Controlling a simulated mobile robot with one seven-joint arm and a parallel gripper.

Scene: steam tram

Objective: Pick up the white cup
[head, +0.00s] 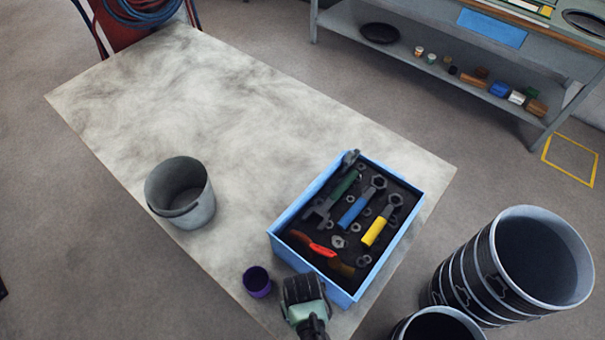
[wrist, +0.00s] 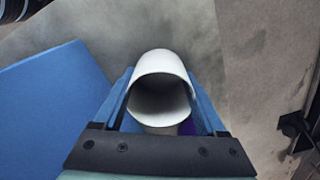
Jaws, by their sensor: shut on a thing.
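The white cup (wrist: 162,64) is between the two fingers of my gripper (head: 302,288) in the wrist view, with its open mouth facing the camera. My gripper is shut on it. In the head view, the gripper is at the near end of the table, just left of the blue toolbox's near corner, and it hides the cup. I cannot tell whether the cup touches the table.
A purple cup (head: 257,281) stands just left of my gripper. A blue toolbox (head: 347,298) with several tools is close on the right. A grey bucket (head: 196,212) stands further left on the table (head: 240,110). The table's far half is clear. Barrels (head: 470,270) stand at right.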

